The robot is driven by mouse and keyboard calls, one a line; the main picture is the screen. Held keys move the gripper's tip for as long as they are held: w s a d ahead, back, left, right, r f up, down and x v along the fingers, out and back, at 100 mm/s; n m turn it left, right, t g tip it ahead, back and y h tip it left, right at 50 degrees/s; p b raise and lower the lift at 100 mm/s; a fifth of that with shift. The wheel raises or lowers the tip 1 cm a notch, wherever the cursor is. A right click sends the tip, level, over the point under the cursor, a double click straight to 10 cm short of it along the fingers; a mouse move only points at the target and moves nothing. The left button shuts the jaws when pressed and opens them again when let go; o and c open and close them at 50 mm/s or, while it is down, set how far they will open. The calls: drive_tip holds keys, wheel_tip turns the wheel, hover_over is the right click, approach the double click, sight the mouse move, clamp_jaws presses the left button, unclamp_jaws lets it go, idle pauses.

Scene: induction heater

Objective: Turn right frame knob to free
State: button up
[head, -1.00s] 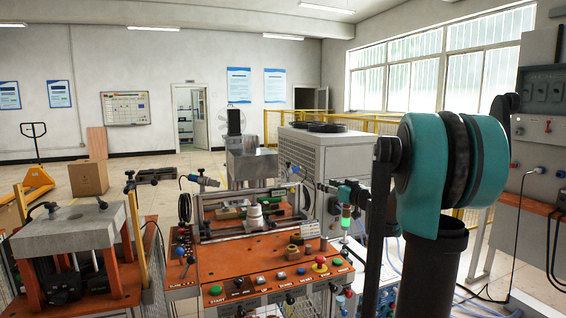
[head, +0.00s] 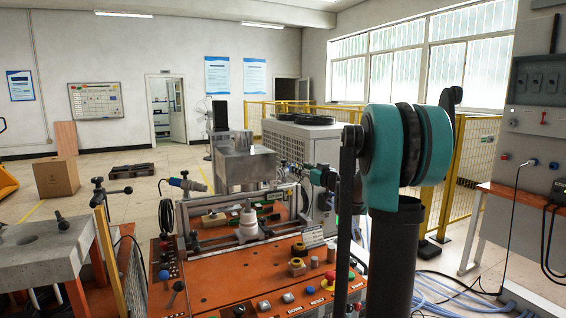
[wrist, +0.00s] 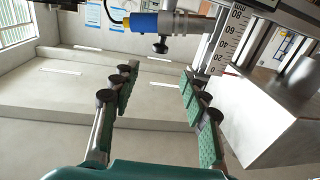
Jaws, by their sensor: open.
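My gripper (wrist: 156,84) is open and empty in the wrist view, its two green-padded fingers apart with air between them. A small dark knob (wrist: 160,45) sits on a blue and silver cylinder (wrist: 150,22), just past the fingertips and not between them. I cannot tell whether this is the right frame knob. In the head view my gripper (head: 318,175) is small, at the right end of the metal frame (head: 188,225) on the orange bench (head: 215,285). The knob at that end cannot be made out there. A white stepped part (head: 248,225) stands inside the frame.
A graduated scale (wrist: 227,40) and a grey metal box (wrist: 285,115) lie close on the right in the wrist view. Buttons, including a red one (head: 330,277), line the bench front. A white cooling unit (head: 300,150) stands behind the bench.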

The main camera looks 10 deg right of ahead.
sight(286, 162)
drive_tip(key=x, duration=1.3)
drive_tip(key=shift+w+a, duration=0.1)
drive_tip(key=shift+w, duration=0.1)
drive_tip(key=shift+c, duration=0.4)
clamp_jaws()
